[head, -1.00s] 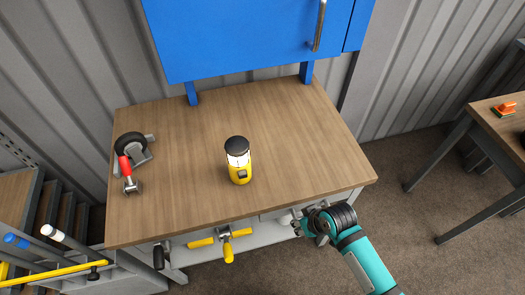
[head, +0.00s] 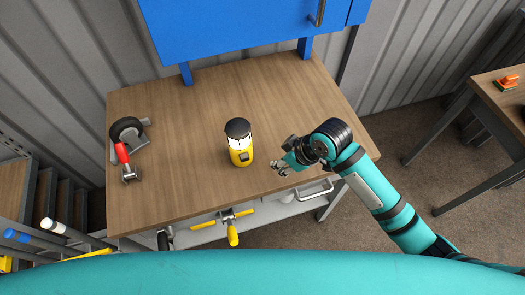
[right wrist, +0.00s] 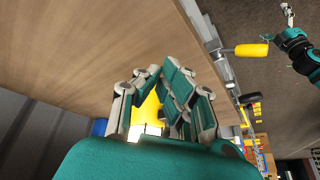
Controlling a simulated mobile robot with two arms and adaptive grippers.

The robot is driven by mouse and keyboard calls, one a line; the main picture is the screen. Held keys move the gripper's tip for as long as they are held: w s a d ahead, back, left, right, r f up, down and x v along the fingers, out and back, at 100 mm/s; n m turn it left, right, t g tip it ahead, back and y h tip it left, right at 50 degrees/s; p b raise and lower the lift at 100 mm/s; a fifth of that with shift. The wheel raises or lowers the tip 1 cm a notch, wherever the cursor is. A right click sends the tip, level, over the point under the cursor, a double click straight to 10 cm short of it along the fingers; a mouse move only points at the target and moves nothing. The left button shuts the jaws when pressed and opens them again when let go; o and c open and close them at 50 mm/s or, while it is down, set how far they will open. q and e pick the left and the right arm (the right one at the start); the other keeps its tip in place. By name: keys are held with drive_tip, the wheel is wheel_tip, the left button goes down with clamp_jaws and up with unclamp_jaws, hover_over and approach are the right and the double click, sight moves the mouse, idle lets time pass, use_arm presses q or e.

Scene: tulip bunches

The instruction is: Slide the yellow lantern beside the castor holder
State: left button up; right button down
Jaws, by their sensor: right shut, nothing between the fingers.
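The castor holder (head: 142,135), grey metal with a black wheel, is at the bench's left side, clearly apart from the lantern. My right gripper (head: 277,169) is shut and empty, just right of the lantern, above the bench near its front edge. In the right wrist view, part of the yellow lantern (right wrist: 147,112) shows beyond the fingers, partly hidden. My left gripper (right wrist: 288,13) appears small at the top right there; its jaws are unclear.
A blue cabinet (head: 240,25) is above the back. The bench top (head: 185,160) between lantern and castor holder is clear.

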drive_tip(key=w+d+r+n+g+h, duration=0.1)
drive_tip(key=w+d+r+n+g, duration=0.1)
drive_tip(key=w+r+n, duration=0.3)
drive_tip(key=shift+m, duration=0.4)
drive_tip(key=x, duration=0.3)
drive_tip(key=p+x, duration=0.1)
drive_tip(key=x, duration=0.5)
drive_tip(key=shift+s+a+f+p, duration=0.1)
drive_tip(key=shift+s+a+p, duration=0.2)
drive_tip(key=shift+s+a, duration=0.05)
drive_tip(key=shift+w+a+p, duration=0.15)
drive_tip(key=shift+a+p, duration=0.1)
drive_tip(key=shift+a, duration=0.35)
drive_tip(key=shift+w+a+p, duration=0.2)
drive_tip(key=shift+a, duration=0.4)
drive_tip(key=shift+w+a, duration=0.15)
drive_tip(key=shift+a, duration=0.45)
